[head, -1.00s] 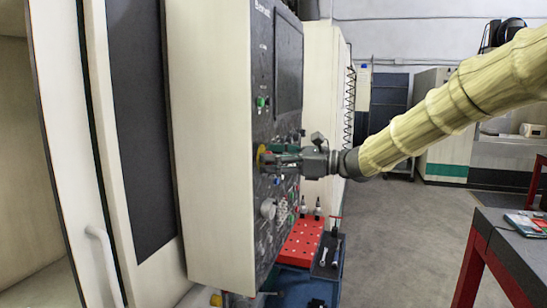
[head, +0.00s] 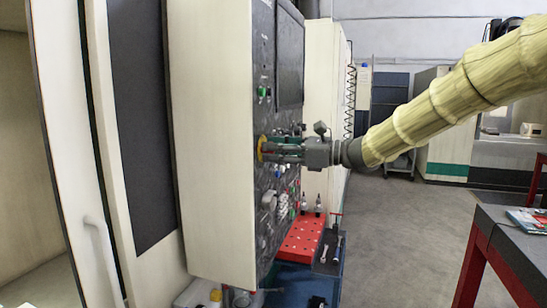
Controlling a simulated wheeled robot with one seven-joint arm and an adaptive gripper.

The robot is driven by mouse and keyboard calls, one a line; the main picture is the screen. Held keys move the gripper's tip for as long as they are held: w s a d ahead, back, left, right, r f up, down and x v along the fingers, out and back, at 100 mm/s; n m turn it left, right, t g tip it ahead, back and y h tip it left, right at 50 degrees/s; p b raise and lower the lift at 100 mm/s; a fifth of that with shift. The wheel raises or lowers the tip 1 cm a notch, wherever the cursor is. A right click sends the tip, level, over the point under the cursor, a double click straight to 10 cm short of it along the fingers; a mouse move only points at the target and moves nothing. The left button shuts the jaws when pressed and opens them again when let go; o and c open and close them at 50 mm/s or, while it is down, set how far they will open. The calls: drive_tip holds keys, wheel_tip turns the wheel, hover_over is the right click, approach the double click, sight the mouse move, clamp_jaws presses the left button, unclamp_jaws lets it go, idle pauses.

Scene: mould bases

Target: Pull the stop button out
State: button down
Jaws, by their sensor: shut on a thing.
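The control panel (head: 268,215) of the machine faces right, seen at a steep angle. A yellow ring (head: 261,148) on it marks the place of the stop button. My gripper (head: 277,151) reaches in from the right with its fingers level, their tips at the yellow ring. It is shut on the stop button, which the fingers hide almost fully. I cannot tell from this angle how far out the button stands.
A green knob (head: 262,91) sits higher on the panel, and several other knobs and buttons sit below my gripper. A red perforated tray (head: 301,238) on a blue cart stands below. A dark-topped table (head: 517,246) is at right, with clear floor between.

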drive_tip(key=shift+d+b, duration=0.35)
drive_tip(key=shift+b, duration=0.2)
drive_tip(key=c, duration=1.3)
unclamp_jaws()
drive_tip(key=o, duration=0.3)
drive_tip(key=shift+s+d, duration=0.15)
drive_tip(key=shift+d, duration=0.15)
drive_tip(key=shift+o, duration=0.2)
drive_tip(key=v, duration=1.1)
drive_tip(key=shift+s+d, duration=0.2)
drive_tip(key=shift+d, duration=0.2)
